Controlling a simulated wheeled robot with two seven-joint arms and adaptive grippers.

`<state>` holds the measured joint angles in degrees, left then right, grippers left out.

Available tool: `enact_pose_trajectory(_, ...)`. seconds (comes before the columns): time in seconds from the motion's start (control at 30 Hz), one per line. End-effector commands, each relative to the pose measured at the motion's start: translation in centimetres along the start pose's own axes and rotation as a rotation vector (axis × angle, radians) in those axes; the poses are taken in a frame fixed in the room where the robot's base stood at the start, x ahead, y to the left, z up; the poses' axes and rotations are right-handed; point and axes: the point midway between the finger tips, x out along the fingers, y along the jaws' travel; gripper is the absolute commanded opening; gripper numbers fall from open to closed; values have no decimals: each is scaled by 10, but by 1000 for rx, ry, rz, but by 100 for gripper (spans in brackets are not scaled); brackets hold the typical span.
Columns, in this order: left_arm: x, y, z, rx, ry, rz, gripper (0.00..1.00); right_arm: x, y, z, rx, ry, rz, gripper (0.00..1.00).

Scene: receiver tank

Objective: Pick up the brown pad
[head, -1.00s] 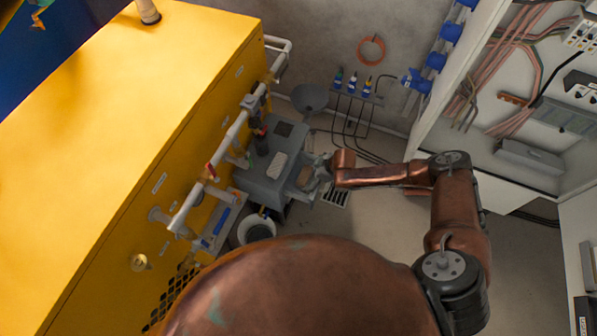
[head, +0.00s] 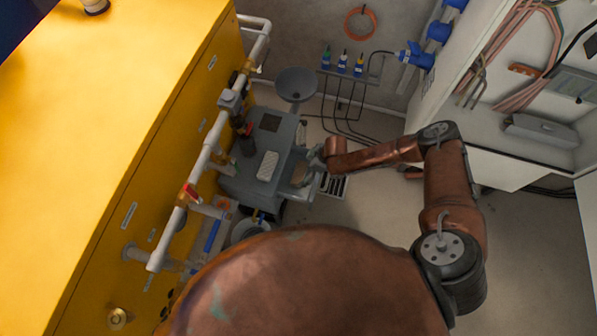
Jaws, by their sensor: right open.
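A small brown pad (head: 299,175) lies on the right part of the grey tank top (head: 247,185), and my gripper partly covers it. My right gripper (head: 309,168) is open, with its fingers right beside the pad on its right side. I cannot tell whether they touch it. A pale, patterned pad (head: 267,165) lies to the left of the brown one on the same top. My left gripper is not in view.
A yellow cabinet (head: 110,110) with a white pipe (head: 205,160) and a red-handled valve (head: 191,192) borders the tank on the left. A grey round dish (head: 295,84) stands behind it. An open electrical cabinet is at right.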

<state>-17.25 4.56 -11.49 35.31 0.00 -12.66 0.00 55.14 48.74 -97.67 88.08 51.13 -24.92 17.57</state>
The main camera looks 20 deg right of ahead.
Motion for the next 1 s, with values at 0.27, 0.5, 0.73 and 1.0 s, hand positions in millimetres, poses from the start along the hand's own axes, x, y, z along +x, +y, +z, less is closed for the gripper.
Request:
enact_pose_trajectory(0.27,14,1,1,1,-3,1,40,38,-3,-6,-10,0,-5,100)
enact_pose_trajectory(0.5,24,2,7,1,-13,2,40,64,-2,-6,-8,0,-2,100)
enact_pose_trajectory(0.73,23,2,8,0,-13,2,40,63,-1,-6,-6,1,-1,100)
enact_pose_trajectory(1.0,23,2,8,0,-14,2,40,63,-1,-5,-5,1,-1,84)
